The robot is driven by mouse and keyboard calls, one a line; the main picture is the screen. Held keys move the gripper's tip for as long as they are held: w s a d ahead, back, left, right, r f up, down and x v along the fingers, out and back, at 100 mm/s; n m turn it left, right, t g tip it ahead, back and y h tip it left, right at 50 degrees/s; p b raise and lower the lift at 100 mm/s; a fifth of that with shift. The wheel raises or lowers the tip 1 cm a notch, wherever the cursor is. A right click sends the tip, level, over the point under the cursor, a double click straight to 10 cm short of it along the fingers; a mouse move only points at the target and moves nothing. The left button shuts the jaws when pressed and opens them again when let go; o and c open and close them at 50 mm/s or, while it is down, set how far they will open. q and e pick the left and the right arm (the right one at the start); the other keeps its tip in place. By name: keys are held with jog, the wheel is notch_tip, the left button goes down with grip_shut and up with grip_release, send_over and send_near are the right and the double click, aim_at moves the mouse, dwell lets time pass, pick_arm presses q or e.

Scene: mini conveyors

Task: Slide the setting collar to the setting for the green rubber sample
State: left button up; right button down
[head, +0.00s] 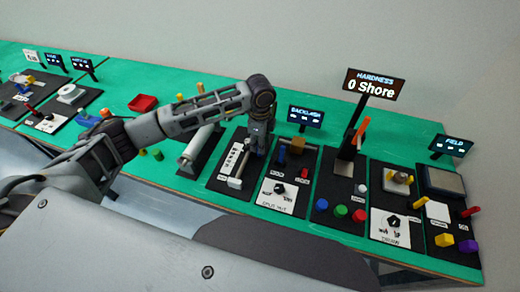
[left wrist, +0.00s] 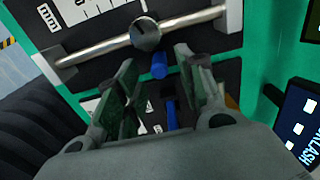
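A round grey collar (left wrist: 146,35) sits on a bright metal rod (left wrist: 92,50), with a blue peg (left wrist: 159,66) sticking out beside it. The rod runs between two white end blocks over a black panel with a white "mm" scale (left wrist: 85,8). My left gripper (left wrist: 156,60) is open, its fingers apart on either side of the peg, with a gap visible. In the head view, my left gripper (head: 258,148) points down over this panel and hides most of the rod. The green rubber sample (head: 340,211) stands between a blue and a red one. My right gripper is not in view.
The hardness sign (head: 369,86) reads 0 Shore, above a black stand with an orange lever (head: 361,131). The backlash station (head: 289,160) is close right of my gripper. A white roller (head: 197,146) lies to the left. Green bench (head: 440,130) shows behind the stations.

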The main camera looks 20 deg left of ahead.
pick_arm(q)
jog(key=shift+f, duration=2.25)
grip_shut()
